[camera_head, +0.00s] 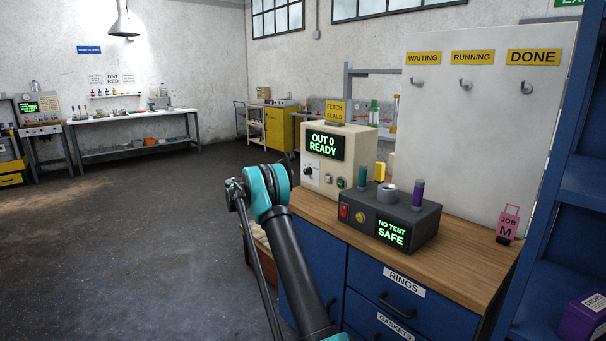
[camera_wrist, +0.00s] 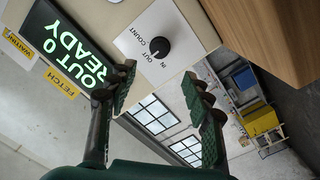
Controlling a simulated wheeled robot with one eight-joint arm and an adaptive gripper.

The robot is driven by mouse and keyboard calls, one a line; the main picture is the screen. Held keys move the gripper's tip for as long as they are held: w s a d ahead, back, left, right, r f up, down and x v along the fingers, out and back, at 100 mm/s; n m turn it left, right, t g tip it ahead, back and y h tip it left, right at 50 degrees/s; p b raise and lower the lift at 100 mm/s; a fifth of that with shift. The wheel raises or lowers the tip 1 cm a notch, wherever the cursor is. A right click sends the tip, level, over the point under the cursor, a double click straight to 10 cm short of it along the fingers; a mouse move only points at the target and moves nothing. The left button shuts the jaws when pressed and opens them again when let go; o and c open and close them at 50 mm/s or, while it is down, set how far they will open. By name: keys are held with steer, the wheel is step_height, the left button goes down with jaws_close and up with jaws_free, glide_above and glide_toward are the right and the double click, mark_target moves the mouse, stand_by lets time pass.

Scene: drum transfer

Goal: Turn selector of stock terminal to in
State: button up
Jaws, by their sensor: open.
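The stock terminal (camera_head: 349,142) is a cream box at the back left of the wooden bench, with a green-lit display reading "OUT 0 READY". Its selector (camera_head: 308,171) is a small black knob on a white plate, low on the left of its front face. In the wrist view the selector (camera_wrist: 160,47) stands clear, with the labels IN, COUNT and OUT around it; I cannot surely read its pointer. My gripper (camera_wrist: 164,96) is open and empty, its two fingers apart and near the terminal's face, not touching the knob. In the head view my arm mostly hides the gripper.
A dark test box (camera_head: 390,218) reading "NO TEST SAFE" stands on the bench (camera_head: 460,262), right of and in front of the terminal. A white hook board (camera_head: 480,130) rises behind. Blue shelving (camera_head: 575,190) stands at the right. The floor at left is clear.

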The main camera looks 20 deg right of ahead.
mark_target(305, 171)
steer(key=x, duration=1.1)
steer(key=shift+d, duration=0.1)
steer(key=c, duration=1.2)
